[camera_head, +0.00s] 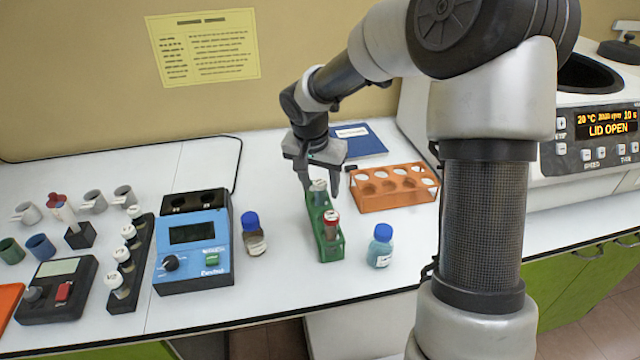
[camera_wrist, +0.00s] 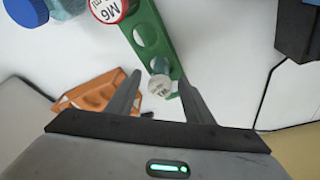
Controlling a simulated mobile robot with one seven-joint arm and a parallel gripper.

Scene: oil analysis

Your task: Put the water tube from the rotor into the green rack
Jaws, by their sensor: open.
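The green rack (camera_head: 328,246) stands on the bench below my gripper (camera_head: 321,190). A tube with a pale grey-white cap (camera_head: 319,187) stands in its far end; its label is too small to read, but it may be the water tube. In the wrist view this pale cap (camera_wrist: 160,84) is between the two open fingers of my gripper (camera_wrist: 160,90), with gaps on both sides. A red-capped tube (camera_head: 331,220) stands nearer the front of the rack; its cap reads M6 in the wrist view (camera_wrist: 108,8). The rotor is hidden inside the centrifuge (camera_head: 590,140).
An orange rack (camera_head: 392,199) stands close to the right of the green one. A blue-capped bottle (camera_head: 254,238) is to the left and a blue liquid bottle (camera_head: 380,248) to the right. A blue instrument (camera_head: 195,255) stands farther left. The centrifuge display reads LID OPEN.

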